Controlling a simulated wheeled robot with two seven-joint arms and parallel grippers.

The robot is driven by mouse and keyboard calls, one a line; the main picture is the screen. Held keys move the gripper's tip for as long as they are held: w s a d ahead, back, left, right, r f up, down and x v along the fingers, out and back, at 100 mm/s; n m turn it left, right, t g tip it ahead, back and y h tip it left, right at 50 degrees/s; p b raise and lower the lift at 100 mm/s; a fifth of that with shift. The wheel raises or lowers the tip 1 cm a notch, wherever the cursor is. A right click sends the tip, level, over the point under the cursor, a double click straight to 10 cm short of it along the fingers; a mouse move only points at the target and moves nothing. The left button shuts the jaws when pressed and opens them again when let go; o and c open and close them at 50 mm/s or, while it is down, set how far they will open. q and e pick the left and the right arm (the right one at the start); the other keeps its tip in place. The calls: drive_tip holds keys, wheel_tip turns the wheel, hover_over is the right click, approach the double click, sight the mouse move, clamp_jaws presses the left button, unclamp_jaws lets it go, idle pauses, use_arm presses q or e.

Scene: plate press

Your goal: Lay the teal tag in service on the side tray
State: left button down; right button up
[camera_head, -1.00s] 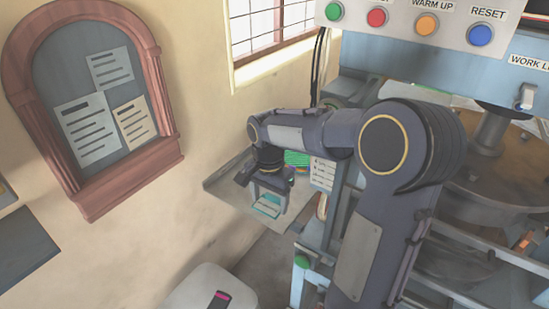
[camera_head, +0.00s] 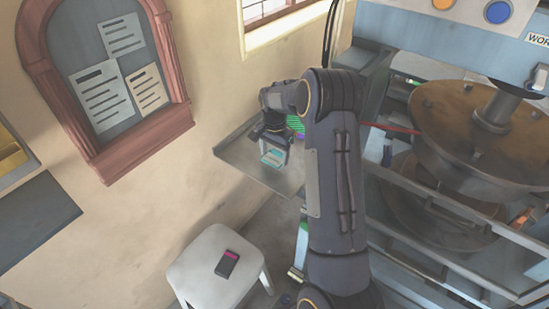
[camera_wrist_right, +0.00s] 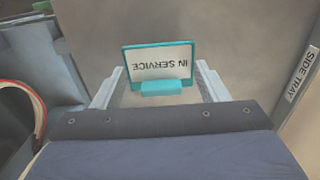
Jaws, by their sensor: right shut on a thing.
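The teal tag (camera_head: 271,159) is a small plate with a white face. In the right wrist view the teal tag (camera_wrist_right: 160,62) reads "IN SERVICE", upside down in the picture, and has a teal block at its near edge. My right gripper (camera_head: 273,151) is shut on the tag, with one finger on each side. It is over the side tray (camera_head: 238,161), a grey shelf by the wall. I cannot tell whether the tag touches the tray. The "SIDE TRAY" label (camera_wrist_right: 303,75) shows at the right of the wrist view. My left gripper is not in view.
The press with round brown plates (camera_head: 470,130) stands to the right of the tray. A white stool (camera_head: 212,285) with a dark, pink-marked device (camera_head: 228,264) stands in front. A green thing (camera_head: 296,122) is behind the tray. The tray's left part is bare.

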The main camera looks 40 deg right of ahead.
sight(274, 158)
wheel_tip(274, 158, down, 2)
drive_tip(key=shift+f+p, duration=0.25)
drive_tip(key=shift+p, duration=0.2)
drive_tip(key=shift+f, duration=0.25)
drive_tip(key=shift+f, duration=0.1)
drive_tip(key=shift+f+b, duration=0.15)
drive_tip(key=shift+b, duration=0.15)
drive_tip(key=o, duration=1)
drive_tip(key=shift+c, duration=0.2)
